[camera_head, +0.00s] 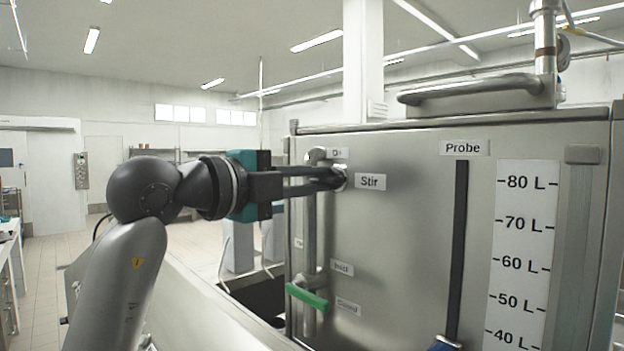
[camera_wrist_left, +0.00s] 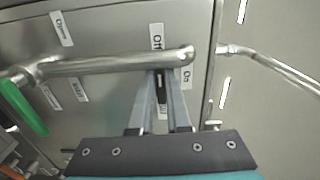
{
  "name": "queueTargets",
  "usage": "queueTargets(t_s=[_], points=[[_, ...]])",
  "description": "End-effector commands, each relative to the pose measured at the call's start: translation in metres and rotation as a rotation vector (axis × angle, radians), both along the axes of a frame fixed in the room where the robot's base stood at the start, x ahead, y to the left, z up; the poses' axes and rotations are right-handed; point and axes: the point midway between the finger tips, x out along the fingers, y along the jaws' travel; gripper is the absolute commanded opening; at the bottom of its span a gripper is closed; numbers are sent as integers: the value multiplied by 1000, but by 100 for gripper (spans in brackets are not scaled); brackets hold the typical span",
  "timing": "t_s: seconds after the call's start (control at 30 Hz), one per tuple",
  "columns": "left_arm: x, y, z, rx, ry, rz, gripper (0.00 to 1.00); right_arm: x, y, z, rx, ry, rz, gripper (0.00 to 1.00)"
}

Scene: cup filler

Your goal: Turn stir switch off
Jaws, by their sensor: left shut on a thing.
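The stir switch (camera_head: 342,177) is on the front of the steel tank, left of the "Stir" label (camera_head: 370,181). My left gripper (camera_head: 328,180) comes in from the left and its fingertips are at the switch, shut on it. The fingers hide most of the switch. In the left wrist view the fingers (camera_wrist_left: 160,84) converge on it beside the steel pipe. The "Off" label (camera_wrist_left: 156,38) and "On" label (camera_wrist_left: 186,77) show near the fingertips. Which way the switch points is hard to tell. My right gripper is not in view.
A vertical steel pipe (camera_head: 310,235) runs down the tank front close to my fingers. A green valve handle (camera_head: 307,297) is below. A "Probe" slot (camera_head: 457,250) and a litre scale (camera_head: 522,250) are to the right. Open room lies to the left.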

Motion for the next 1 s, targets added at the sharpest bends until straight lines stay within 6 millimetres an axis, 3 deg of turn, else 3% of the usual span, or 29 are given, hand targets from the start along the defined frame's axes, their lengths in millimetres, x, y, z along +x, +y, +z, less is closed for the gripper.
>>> queueTargets(t_s=[0.13, 0.17, 0.43, 0.77, 1.0], points=[[0, 0, 0, -2, 4, 0, 0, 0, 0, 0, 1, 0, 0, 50], [0, 0, 0, -2, 4, 0, 16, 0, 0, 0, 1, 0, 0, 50], [0, 0, 0, -1, 2, 0, 45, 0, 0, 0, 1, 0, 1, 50], [-3, 4, 0, -1, 0, 0, 45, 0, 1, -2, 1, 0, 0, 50], [-34, 35, -2, -1, -4, 3, 45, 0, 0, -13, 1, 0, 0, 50]])
